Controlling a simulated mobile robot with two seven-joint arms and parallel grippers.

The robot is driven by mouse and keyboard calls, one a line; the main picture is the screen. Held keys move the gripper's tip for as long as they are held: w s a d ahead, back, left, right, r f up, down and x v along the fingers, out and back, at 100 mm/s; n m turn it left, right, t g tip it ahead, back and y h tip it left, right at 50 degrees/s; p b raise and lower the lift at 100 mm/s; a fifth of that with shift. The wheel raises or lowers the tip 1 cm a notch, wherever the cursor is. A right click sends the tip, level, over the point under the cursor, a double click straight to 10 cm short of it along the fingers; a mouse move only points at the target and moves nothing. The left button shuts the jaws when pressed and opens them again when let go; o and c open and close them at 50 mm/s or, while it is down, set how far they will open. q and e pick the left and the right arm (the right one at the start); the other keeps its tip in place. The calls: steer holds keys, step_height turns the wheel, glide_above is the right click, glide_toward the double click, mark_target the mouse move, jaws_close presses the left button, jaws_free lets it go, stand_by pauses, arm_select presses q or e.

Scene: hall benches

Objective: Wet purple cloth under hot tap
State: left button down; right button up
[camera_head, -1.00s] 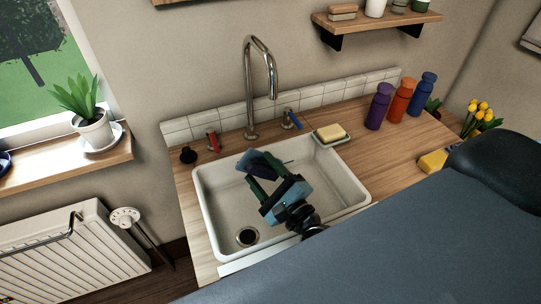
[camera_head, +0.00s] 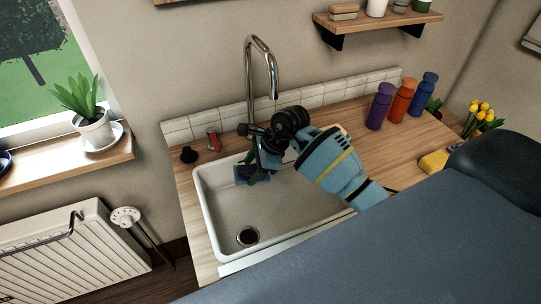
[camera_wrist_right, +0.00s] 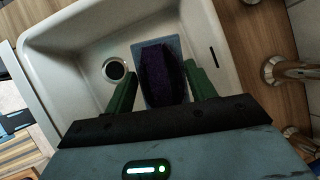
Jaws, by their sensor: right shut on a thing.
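My right gripper (camera_head: 254,170) is over the back left of the white sink (camera_head: 206,222), below and close to the tap spout (camera_head: 273,80). In the right wrist view its two green fingers (camera_wrist_right: 160,92) are shut on the dark purple cloth (camera_wrist_right: 160,70), with a blue-grey flat piece showing around it. In the head view only a small bit of the cloth (camera_head: 241,174) shows past the fingers. The red-marked tap handle (camera_head: 213,139) stands left of the spout. The blue-marked handle is hidden behind my right arm. No water shows. My left gripper is not in view.
The drain (camera_head: 247,236) is at the sink's front left. Purple (camera_head: 379,106), orange (camera_head: 401,98) and blue (camera_head: 423,92) bottles stand on the wooden counter at right. A black knob (camera_head: 188,155) is at the counter's left. A shelf (camera_head: 380,22) hangs above.

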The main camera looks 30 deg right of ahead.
steer(key=shift+m+g+h, duration=0.5)
steer(key=shift+m+g, duration=0.2)
steer(key=shift+m, duration=0.1)
steer(key=d, duration=0.2)
steer(key=d+r, duration=0.1)
steer(key=d, duration=0.2)
steer(key=shift+d+r, duration=0.3)
steer(key=shift+r, duration=0.1)
steer(key=shift+f, duration=0.1)
